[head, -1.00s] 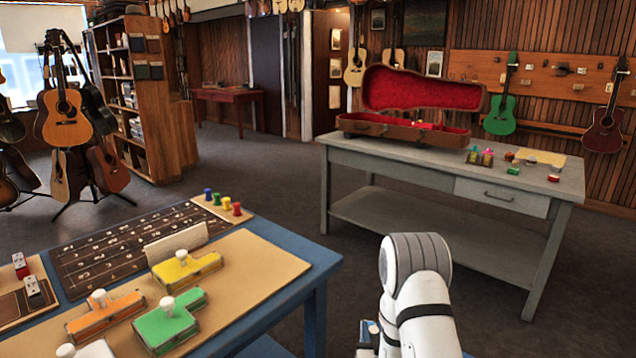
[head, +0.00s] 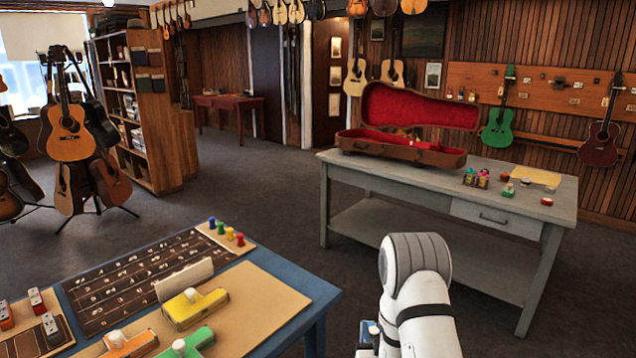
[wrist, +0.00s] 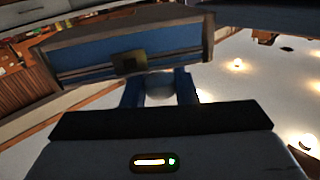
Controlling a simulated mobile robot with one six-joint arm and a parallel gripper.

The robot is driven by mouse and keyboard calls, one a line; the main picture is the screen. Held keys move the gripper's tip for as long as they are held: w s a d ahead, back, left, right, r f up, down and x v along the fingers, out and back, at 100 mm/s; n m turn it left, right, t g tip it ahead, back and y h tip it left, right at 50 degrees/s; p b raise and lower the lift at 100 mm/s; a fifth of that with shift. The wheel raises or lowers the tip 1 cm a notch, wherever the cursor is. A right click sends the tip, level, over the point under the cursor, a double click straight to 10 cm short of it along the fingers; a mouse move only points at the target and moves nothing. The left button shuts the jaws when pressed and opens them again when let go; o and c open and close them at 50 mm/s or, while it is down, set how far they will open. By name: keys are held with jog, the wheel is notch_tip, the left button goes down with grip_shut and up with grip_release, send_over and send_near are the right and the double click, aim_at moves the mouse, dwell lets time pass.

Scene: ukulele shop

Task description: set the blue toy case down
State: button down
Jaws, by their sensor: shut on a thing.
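The blue toy case (wrist: 110,56) shows in the wrist view as a long blue body with grey edges and a dark brass-coloured patch on its side. It is close to the camera, tilted in the picture. My gripper (wrist: 158,88) is shut on its pale rounded knob, one blue finger on each side. The case appears held up, with ceiling and lamps behind it.
A blue table (head: 318,318) at lower left carries a dark chart board (head: 140,275), yellow (head: 196,308) and green (head: 188,343) knobbed cases and pegs. A grey table (head: 400,182) at right holds an open red-lined instrument case (head: 400,150) and small items; its front middle is bare.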

jog(key=s, duration=0.1)
jog(key=s+r, duration=0.1)
jog(key=s, duration=0.1)
jog(key=s+r, duration=0.1)
jog(key=shift+s+r, duration=0.2)
jog(key=shift+s, duration=0.15)
jog(key=shift+d, duration=0.1)
jog(key=shift+d, duration=0.1)
jog(key=shift+w, duration=0.15)
dwell(0.3)
